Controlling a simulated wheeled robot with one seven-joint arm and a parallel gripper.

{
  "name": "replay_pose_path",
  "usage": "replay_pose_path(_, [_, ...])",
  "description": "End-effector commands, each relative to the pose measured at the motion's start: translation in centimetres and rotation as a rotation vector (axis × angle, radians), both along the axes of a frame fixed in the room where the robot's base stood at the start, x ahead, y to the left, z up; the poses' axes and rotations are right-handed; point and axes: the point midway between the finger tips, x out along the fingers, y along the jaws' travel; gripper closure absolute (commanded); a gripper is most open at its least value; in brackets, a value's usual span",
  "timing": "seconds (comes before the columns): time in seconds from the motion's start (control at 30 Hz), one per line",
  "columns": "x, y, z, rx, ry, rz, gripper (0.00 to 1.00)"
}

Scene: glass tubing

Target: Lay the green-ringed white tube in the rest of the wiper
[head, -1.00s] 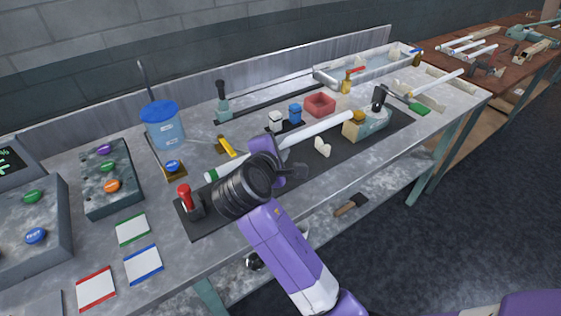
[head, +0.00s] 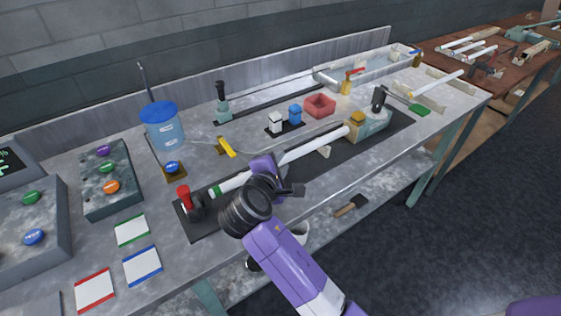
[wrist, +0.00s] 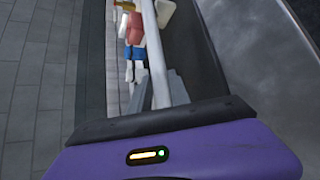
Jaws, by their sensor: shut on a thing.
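The white tube (head: 312,150) with a green ring near its left end (head: 216,191) lies slantwise over a long dark base. My gripper (head: 281,176) is shut on it around the middle. In the wrist view the tube (wrist: 155,50) runs away from between my grey fingers (wrist: 160,92).
A red-knobbed post (head: 187,203) stands near the tube's ringed end. The dark base (head: 310,180) has bare room in front.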

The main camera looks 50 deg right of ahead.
Motion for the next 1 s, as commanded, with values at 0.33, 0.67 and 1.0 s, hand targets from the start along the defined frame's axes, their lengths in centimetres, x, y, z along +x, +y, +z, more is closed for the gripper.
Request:
replay_pose_path(0.33, [0.0, 0.0, -0.3, 0.000, 0.000, 0.000, 0.56])
replay_pose_path(0.67, [0.0, 0.0, 0.5, 0.001, -0.002, -0.001, 0.56])
replay_pose_path(1.0, [-2.3, 5.4, 3.1, 0.001, -0.002, 0.004, 0.56])
